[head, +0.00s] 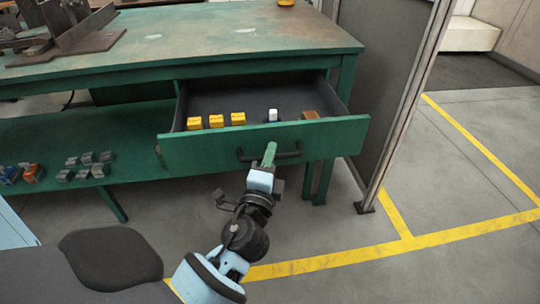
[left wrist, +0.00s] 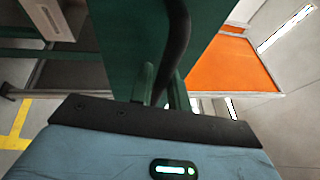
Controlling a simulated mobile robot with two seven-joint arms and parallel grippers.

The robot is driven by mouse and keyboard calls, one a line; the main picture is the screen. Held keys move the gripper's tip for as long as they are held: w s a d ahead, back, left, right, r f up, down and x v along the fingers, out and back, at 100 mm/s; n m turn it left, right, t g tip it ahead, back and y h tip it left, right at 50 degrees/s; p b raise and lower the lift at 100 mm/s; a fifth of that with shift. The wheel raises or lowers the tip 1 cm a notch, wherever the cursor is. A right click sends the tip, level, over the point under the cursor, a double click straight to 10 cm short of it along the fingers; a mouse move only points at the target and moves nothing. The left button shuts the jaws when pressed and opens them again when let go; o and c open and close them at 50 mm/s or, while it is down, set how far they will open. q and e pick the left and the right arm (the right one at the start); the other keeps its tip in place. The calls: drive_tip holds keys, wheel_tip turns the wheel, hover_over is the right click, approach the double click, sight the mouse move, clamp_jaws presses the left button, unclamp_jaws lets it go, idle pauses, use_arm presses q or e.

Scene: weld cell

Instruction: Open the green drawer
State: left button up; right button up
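The green drawer (head: 200,150) hangs under the green workbench (head: 180,48) and stands well out, with its dark inside showing. Its black bar handle (head: 288,155) is on the middle of the front. My left gripper (head: 268,156) is at the handle, its green fingers on the bar. In the left wrist view the black handle (left wrist: 177,45) runs down between the two fingers of the left gripper (left wrist: 163,88), which are shut on it. My right gripper is in neither view.
Several yellow boxes (head: 216,121), a white item (head: 272,115) and a brown block (head: 310,115) are in the drawer. A lower shelf (head: 120,135) holds small grey blocks. A grey panel with a metal post (head: 405,105) stands right of the bench. Floor there is clear.

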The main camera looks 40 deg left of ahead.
use_arm(q)
drive_tip(key=shift+d, duration=0.1)
drive_tip(key=b+v, duration=0.1)
drive_tip(key=v, duration=0.6)
drive_tip(key=shift+s+d, duration=0.1)
drive_tip(key=shift+s, duration=0.2)
idle(0.4)
drive_tip(key=shift+f, duration=0.15)
